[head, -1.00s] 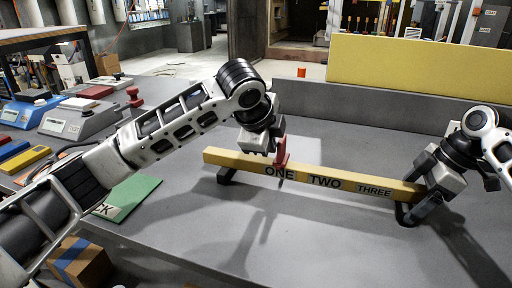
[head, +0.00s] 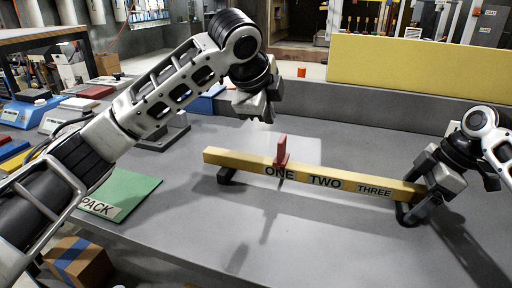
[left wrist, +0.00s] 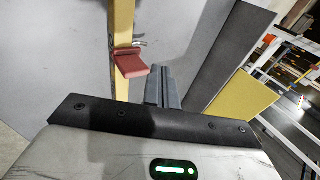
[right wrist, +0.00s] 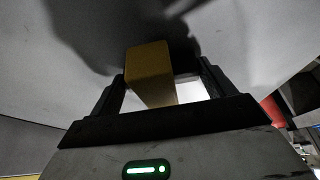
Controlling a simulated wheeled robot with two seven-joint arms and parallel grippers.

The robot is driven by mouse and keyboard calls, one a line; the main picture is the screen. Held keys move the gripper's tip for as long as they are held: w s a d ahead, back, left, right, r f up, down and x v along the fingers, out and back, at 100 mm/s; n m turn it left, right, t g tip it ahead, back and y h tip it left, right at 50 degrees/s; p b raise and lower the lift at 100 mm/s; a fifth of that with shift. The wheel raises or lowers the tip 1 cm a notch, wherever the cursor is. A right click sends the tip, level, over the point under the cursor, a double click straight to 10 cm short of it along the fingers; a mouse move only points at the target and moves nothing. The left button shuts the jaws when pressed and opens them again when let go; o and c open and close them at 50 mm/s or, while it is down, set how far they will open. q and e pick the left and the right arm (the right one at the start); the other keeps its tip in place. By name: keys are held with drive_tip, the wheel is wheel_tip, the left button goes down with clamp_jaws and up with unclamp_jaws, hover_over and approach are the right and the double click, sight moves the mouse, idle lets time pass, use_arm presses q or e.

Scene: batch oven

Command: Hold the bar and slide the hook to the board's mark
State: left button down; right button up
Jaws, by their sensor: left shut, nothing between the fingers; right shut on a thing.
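The yellow bar (head: 235,161) lies across the grey table on dark supports and carries the words ONE, TWO and THREE from left to right. The red hook (head: 282,153) sits on the bar at ONE; it also shows in the left wrist view (left wrist: 131,62). My left gripper (head: 264,119) is shut and empty, raised above and behind the bar, apart from the hook. My right gripper (head: 422,196) is shut on the bar's right end, beyond THREE; the bar (right wrist: 150,70) shows between its fingers in the right wrist view.
A blank yellow panel (head: 420,72) stands along the table's back edge. A green mat (head: 124,190) marked PACK lies at left. Scales and coloured items crowd the far left. A cardboard box (head: 78,262) is at lower left. The table before the bar is clear.

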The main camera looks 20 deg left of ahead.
drive_tip(key=shift+f, duration=0.15)
drive_tip(key=o, duration=1.3)
drive_tip(key=v, duration=1.2)
